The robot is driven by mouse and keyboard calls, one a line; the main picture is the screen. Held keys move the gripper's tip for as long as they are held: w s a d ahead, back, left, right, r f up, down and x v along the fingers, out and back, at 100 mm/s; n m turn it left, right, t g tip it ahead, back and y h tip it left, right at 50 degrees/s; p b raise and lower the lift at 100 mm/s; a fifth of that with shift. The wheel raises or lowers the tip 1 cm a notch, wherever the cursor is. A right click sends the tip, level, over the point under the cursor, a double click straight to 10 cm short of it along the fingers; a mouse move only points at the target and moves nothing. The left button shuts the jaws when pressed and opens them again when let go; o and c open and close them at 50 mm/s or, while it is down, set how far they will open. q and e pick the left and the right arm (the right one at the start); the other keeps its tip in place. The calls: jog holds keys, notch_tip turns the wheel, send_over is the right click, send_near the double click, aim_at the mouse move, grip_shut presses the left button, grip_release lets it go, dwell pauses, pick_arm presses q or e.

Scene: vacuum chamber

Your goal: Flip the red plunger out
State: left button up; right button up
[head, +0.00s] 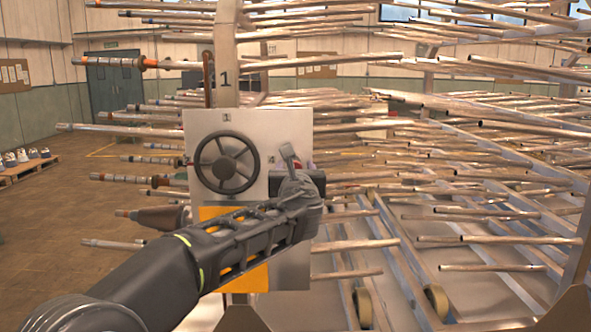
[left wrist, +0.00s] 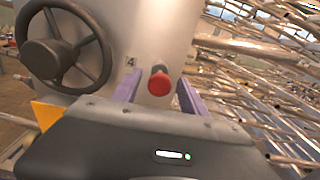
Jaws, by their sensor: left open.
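The red plunger (left wrist: 158,80) shows in the left wrist view as a red round knob on a short grey stem, standing out from a metal panel (left wrist: 150,28) next to a label "4". My left gripper (left wrist: 160,95) is open, with its purple fingers on either side of the plunger and a visible gap to each. The plunger looks free between them. In the head view my left gripper (head: 303,168) is in front of the panel's right side (head: 290,265) and hides the plunger. My right gripper is in neither view.
A dark handwheel (head: 227,162) is on the panel just left of my gripper; it also shows in the left wrist view (left wrist: 62,45). An orange patch (head: 250,280) is below it. Many metal tubes (head: 480,240) on racks fill the right. Open floor (head: 60,240) lies at the left.

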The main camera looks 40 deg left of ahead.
pick_arm(q)
jog(key=b+v, duration=0.1)
jog(key=v, duration=0.6)
jog(key=shift+d, duration=0.1)
dwell(0.4)
